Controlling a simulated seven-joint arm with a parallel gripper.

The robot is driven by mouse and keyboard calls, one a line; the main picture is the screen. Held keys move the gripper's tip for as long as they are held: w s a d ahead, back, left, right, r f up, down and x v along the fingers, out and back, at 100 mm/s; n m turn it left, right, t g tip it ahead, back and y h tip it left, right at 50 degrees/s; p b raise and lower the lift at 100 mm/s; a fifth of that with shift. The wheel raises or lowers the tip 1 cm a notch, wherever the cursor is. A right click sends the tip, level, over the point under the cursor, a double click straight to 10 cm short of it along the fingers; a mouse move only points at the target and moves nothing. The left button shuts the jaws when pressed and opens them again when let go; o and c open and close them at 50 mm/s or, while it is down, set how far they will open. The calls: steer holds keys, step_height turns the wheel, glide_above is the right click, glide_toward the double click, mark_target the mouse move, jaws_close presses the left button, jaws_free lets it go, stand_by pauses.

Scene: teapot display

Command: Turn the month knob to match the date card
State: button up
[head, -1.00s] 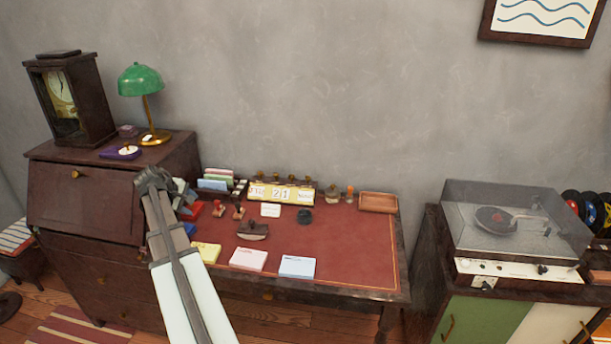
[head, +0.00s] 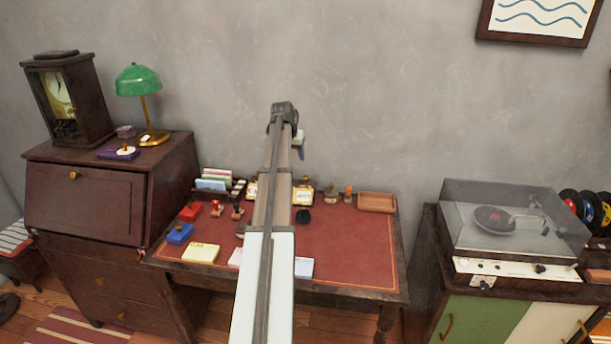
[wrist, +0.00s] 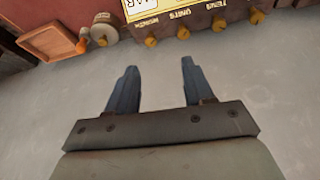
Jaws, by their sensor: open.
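The yellow-faced date calendar (head: 302,197) stands at the back of the red-topped desk, its middle hidden behind my arm. In the wrist view the calendar (wrist: 170,12) is upside down at the top, with a row of brass knobs along its edge. The month knob (wrist: 151,41) is beside a label that seems to read MONTH; the window above seems to show MAR, partly cut off. My gripper (wrist: 157,66) is open and empty, its fingertips short of the month knob and apart from it. The date card is hidden behind my arm in the head view.
Card holders (head: 213,180), a blue box (head: 180,233) and notepads (head: 200,252) are at left. The desk's right front is clear.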

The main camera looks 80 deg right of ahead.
steer(key=s+d+m, duration=0.1)
steer(key=s, duration=0.1)
glide_toward(306, 177)
steer(key=x, duration=0.8)
steer(key=shift+d, duration=0.2)
jaws_close()
stand_by(0.4)
